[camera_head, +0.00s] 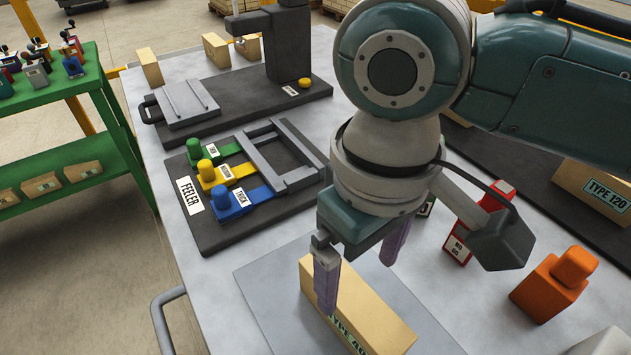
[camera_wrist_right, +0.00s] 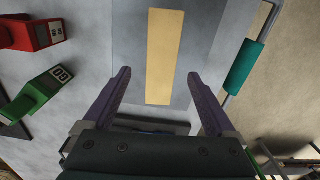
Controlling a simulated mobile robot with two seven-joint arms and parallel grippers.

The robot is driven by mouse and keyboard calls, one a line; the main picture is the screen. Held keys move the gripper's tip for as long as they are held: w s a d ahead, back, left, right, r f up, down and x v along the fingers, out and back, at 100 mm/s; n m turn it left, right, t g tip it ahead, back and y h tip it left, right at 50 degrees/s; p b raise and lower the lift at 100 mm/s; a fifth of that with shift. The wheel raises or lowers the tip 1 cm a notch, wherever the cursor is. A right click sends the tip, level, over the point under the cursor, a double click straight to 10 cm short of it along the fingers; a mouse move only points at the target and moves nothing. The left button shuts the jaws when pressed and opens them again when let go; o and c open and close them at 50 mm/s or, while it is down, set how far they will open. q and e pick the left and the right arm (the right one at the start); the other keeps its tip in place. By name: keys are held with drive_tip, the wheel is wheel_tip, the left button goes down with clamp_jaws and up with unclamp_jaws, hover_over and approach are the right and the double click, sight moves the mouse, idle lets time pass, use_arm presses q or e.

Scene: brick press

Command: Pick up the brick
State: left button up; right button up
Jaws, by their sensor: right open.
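The brick (camera_head: 375,308) is a tan block labelled "TYPE 40" on a grey plate (camera_head: 262,290) at the near side of the table. In the right wrist view the brick (camera_wrist_right: 164,56) lies lengthwise ahead of the fingertips, in line with the gap between them. My right gripper (camera_head: 360,262) is above the far end of the brick, its purple fingers spread and empty. Its fingers (camera_wrist_right: 158,75) also show wide apart in the right wrist view. One finger hides part of the brick in the head view. My left gripper is not in view.
A black "FEELER" board (camera_head: 222,238) with green, yellow and blue blocks lies left of the gripper. A red block (camera_head: 466,245) and an orange block (camera_head: 551,287) stand to the right. A "TYPE 120" brick (camera_head: 590,190) lies farther right. A black press (camera_head: 285,45) stands behind.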

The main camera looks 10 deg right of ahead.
sight(353, 296)
wheel_tip(353, 296, down, 6)
drive_tip(key=shift+f+b, duration=0.15)
drive_tip(key=shift+b, duration=0.2)
drive_tip(key=shift+a, duration=0.1)
drive_tip(key=shift+c, duration=0.2)
drive_tip(key=c, duration=1.2)
drive_tip(key=shift+c, duration=0.5)
drive_tip(key=shift+r, duration=0.2)
